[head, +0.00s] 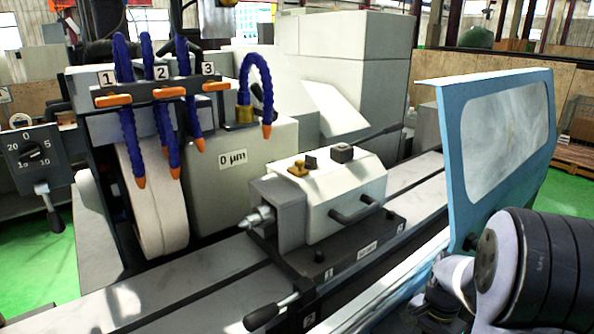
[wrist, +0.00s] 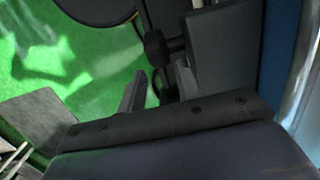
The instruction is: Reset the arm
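My arm (head: 530,265) shows at the lower right of the head view, in front of the blue door with a window (head: 505,130). My gripper itself cannot be made out in the head view. In the wrist view my gripper (wrist: 160,70) shows two dark fingers standing apart, with nothing visibly held between them. A dark round knob (wrist: 157,47) appears just beyond the fingertips; whether they touch it cannot be told.
The grinder's tailstock (head: 335,200) sits on the long table rail (head: 150,298). A lever handle (head: 268,313) juts out at the front. A grinding wheel (head: 155,205) and blue coolant hoses (head: 125,110) stand at left. Green floor (wrist: 75,65) shows in the wrist view.

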